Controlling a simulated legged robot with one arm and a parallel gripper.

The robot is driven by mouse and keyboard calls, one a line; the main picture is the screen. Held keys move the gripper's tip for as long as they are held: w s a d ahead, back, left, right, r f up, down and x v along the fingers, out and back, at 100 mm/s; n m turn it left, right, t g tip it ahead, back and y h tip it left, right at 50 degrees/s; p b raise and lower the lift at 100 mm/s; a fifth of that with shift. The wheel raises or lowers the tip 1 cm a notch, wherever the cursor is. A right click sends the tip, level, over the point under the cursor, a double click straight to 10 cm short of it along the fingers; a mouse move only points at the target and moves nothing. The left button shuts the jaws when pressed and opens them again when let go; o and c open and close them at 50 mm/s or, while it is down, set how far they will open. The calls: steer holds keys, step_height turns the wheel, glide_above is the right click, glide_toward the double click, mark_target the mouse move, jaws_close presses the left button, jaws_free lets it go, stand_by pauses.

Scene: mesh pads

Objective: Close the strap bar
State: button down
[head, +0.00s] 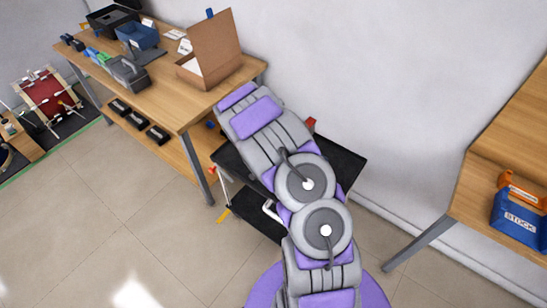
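I cannot pick out the strap bar for certain. A red panel in a pale frame (48,93) stands at the far left, with small parts around it too small to read. My purple and grey arm crosses the middle of the view, over a black cart (345,165). My gripper does not show; the visible far end of the arm is beside the wooden table. The arm hides much of the cart's top.
A wooden table (165,95) at the upper left holds an open cardboard box (210,50), a blue bin (137,34) and tools. Another wooden table (490,150) is at right, with a blue STOCK bin (520,215). The tiled floor (110,220) at lower left is clear.

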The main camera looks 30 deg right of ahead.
steer(key=shift+s+a+f, duration=0.3)
steer(key=shift+s+f, duration=0.05)
steer(key=shift+f, duration=0.2)
steer(key=c, duration=0.9)
jaws_free()
steer(key=shift+s+a+f, duration=0.15)
steer(key=shift+f, duration=0.05)
steer(key=shift+c, duration=0.2)
steer(key=shift+o, duration=0.5)
steer(key=shift+s+f+g, duration=0.15)
steer(key=shift+s+g, duration=0.05)
steer(key=shift+g, duration=0.1)
steer(key=shift+s+f, duration=0.1)
steer(key=shift+s, duration=0.05)
steer(key=w+d+r+p+v, duration=0.1)
steer(key=p+v, duration=0.2)
steer(key=v, duration=1.4)
steer(key=shift+r+p, duration=0.35)
steer(key=shift+r, duration=0.05)
